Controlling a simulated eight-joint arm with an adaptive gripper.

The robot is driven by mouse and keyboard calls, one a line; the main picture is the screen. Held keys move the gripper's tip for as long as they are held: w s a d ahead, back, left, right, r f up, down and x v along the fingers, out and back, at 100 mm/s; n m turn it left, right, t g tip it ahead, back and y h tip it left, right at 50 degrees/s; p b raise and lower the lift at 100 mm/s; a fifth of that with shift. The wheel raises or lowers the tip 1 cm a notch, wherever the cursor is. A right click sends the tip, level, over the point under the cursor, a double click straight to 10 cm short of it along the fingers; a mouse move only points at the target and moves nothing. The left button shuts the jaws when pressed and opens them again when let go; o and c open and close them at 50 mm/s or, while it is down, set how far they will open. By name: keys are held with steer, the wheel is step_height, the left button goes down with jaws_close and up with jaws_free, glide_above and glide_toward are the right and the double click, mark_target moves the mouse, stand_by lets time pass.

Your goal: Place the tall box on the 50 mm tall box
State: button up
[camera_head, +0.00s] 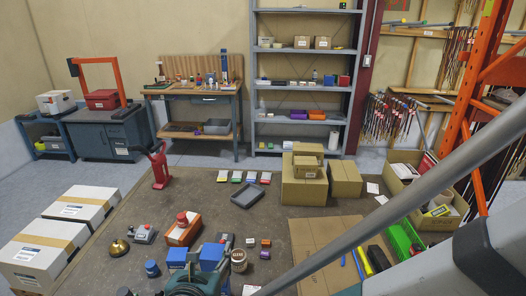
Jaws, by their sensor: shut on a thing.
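I cannot tell which of the boxes are the tall box and the 50 mm tall box. Two blue boxes (211,255) stand at the bottom centre of the brown work surface (190,205). Small boxes (250,242) sit to the right of them. Several small flat boxes (236,177) lie in a row farther back. My gripper cannot be made out in the head view, so its hold on anything is hidden. A grey bar crosses the lower right and covers part of the surface.
A grey tray (242,200) lies mid-surface. Stacked cardboard boxes (305,184) stand right of it, and an open carton (407,203) stands farther right. White boxes (42,252) fill the left. Bare surface shows left of the tray.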

steer(key=shift+f, duration=0.35)
steer(key=o, duration=1.1)
steer(key=shift+o, duration=0.2)
steer(key=shift+r, duration=0.15)
steer(key=shift+s+r, duration=0.1)
steer(key=p+v, duration=0.2)
steer(key=v, duration=0.9)
steer(key=shift+s, duration=0.3)
steer(key=shift+r, duration=0.15)
steer(key=shift+d, duration=0.1)
